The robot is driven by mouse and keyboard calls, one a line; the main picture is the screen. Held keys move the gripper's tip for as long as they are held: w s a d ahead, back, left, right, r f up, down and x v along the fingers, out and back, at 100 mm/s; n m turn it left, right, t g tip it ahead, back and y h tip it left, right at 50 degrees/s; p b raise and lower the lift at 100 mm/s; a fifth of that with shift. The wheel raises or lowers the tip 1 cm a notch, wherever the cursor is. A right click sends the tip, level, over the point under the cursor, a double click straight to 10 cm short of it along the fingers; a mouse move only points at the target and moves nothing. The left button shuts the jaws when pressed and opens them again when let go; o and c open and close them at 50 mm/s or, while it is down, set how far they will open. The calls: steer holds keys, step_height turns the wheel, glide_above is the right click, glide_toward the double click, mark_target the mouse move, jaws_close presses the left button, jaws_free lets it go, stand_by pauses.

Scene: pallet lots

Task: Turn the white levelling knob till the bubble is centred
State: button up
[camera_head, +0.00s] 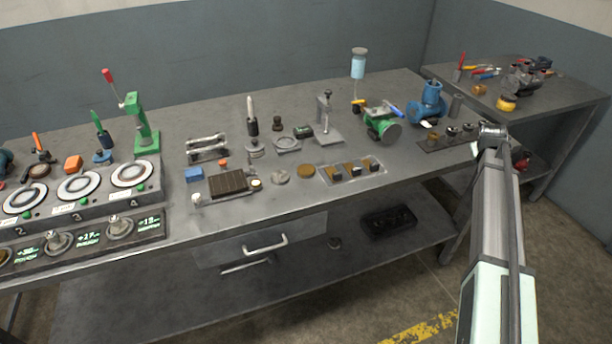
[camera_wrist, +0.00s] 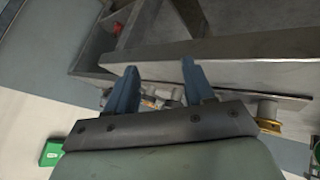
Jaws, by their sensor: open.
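A small levelling stand with a dark brown ribbed plate (camera_head: 228,182) sits near the front edge of the bench, left of centre. A pale knob (camera_head: 256,184) is at its right front corner and another pale knob (camera_head: 197,198) at its left front. Which of them is the white levelling knob, I cannot tell. The bubble is too small to make out. My gripper (camera_wrist: 158,72) shows two blue-grey fingers, apart with nothing between them. In the head view my arm reaches up at the far right, well away from the stand; the fingers are not discernible there.
The bench (camera_head: 290,215) carries dial stations at left, a green press (camera_head: 142,125), a blue block (camera_head: 194,174), round discs, a tray of small parts (camera_head: 350,172) and a green pump (camera_head: 381,123). A drawer handle (camera_head: 265,244) juts out below. A second table (camera_head: 560,98) stands right.

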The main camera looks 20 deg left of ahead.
steer(key=a+r+n+t+y, duration=0.1)
steer(key=a+r+n, duration=0.2)
steer(key=a, duration=0.7)
steer(key=a+r+n+t+y, duration=0.1)
steer(key=a+r+n, duration=0.2)
steer(key=a+r, duration=0.5)
steer(key=a+r+n+y, duration=0.2)
steer(key=a+r, duration=0.4)
steer(key=a, duration=0.7)
steer(key=shift+s+a+r+n+t, duration=0.1)
steer(key=shift+s+a+n+t, duration=0.3)
steer(key=s+a+f+n+g, duration=0.15)
steer(key=s+a, duration=0.25)
steer(key=a, duration=0.4)
steer(key=s+a+f+g, duration=0.1)
steer(key=s+a+g, duration=0.1)
steer(key=s+a, duration=0.4)
steer(key=n+g+h, duration=0.2)
steer(key=n+g, duration=0.5)
steer(key=g, duration=0.1)
glide_toward(196, 196)
steer(key=shift+m+t, duration=0.25)
steer(key=f, duration=0.8)
steer(key=shift+s+a+f, duration=0.1)
steer(key=shift+s+f, duration=0.05)
steer(key=shift+s, duration=0.1)
steer(key=shift+c, duration=0.3)
